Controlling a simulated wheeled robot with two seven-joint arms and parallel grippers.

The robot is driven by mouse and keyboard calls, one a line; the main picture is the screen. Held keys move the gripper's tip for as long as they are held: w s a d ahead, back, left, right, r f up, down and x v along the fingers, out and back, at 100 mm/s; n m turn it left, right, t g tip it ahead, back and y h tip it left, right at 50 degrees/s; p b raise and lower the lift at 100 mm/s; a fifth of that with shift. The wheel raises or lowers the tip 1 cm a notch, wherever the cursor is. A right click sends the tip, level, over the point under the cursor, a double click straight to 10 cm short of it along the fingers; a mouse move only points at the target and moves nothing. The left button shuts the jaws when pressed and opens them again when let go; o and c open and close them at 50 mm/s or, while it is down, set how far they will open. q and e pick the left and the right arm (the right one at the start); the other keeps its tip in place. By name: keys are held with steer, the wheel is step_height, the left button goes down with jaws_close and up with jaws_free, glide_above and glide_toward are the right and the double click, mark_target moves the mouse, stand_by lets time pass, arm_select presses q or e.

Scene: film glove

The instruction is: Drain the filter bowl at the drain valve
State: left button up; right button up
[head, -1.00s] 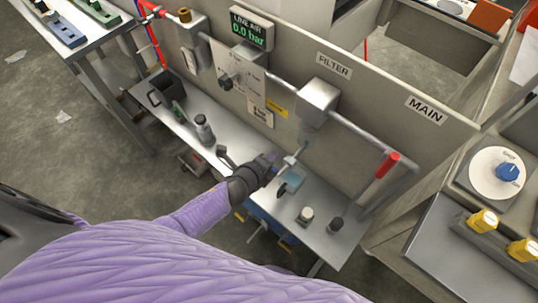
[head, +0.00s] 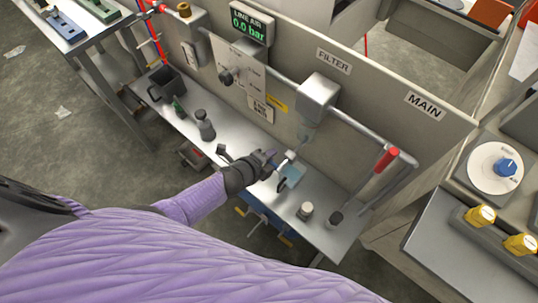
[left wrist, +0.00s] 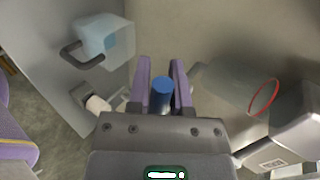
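The grey filter housing (head: 318,92) sits on the pipe below the FILTER sign, with a clear bowl (head: 308,130) hanging under it. In the left wrist view the clear bowl (left wrist: 238,88) carries a red ring. A pale valve fitting (head: 290,155) shows below the bowl. My left gripper (head: 268,158) is at this fitting. In the left wrist view its two purple fingers (left wrist: 161,68) stand either side of a blue knob (left wrist: 161,95); whether they press on it is unclear. A clear jug with a dark handle (head: 294,174) stands beside the gripper. My right gripper is out of view.
A steel bench (head: 245,145) runs along the panel. It holds a grey bin (head: 168,86), a dark bottle (head: 205,126), a small pale-topped pot (head: 305,210) and a dark cup (head: 336,217). A red-handled pipe lever (head: 386,160) is at right. The LINE AIR display (head: 249,24) reads 0.0 bar.

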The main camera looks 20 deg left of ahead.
arm_select(q)
steer(key=o, duration=0.4)
steer(key=shift+c, duration=0.2)
steer(key=p+v, duration=0.5)
steer(key=v, duration=0.5)
steer(key=shift+f, duration=0.1)
